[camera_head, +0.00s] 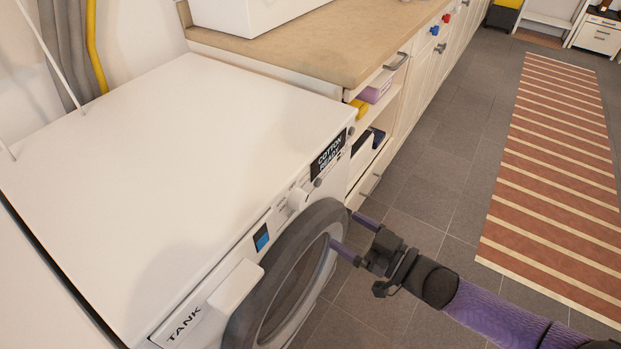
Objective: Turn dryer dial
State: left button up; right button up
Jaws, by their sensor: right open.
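The white dryer (150,165) fills the left side of the head view. Its dial (297,199) is a small white knob on the front panel, between a blue patch (261,237) and a dark display (328,156) reading "COTTON READY". My right gripper (343,228) comes in from the lower right. My left gripper is not in view.
A tan-topped counter (330,45) with open shelves and drawers adjoins the dryer's far side. A panel marked "TANK" (185,323) is at the dryer's near end. The grey tile floor (425,185) is clear up to a striped rug (555,170).

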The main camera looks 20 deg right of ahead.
aim_at(305, 205)
jog(key=b+x, duration=0.3)
jog(key=x, duration=0.6)
jog(key=shift+a, duration=0.2)
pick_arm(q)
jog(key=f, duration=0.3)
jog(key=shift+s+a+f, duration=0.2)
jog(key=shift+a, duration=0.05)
pick_arm(e)
jog(key=shift+w+a+r, duration=0.15)
jog(key=shift+w+a, duration=0.05)
jog(key=shift+w, duration=0.15)
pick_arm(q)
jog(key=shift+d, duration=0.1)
pick_arm(e)
jog(key=c, duration=0.6)
grip_shut()
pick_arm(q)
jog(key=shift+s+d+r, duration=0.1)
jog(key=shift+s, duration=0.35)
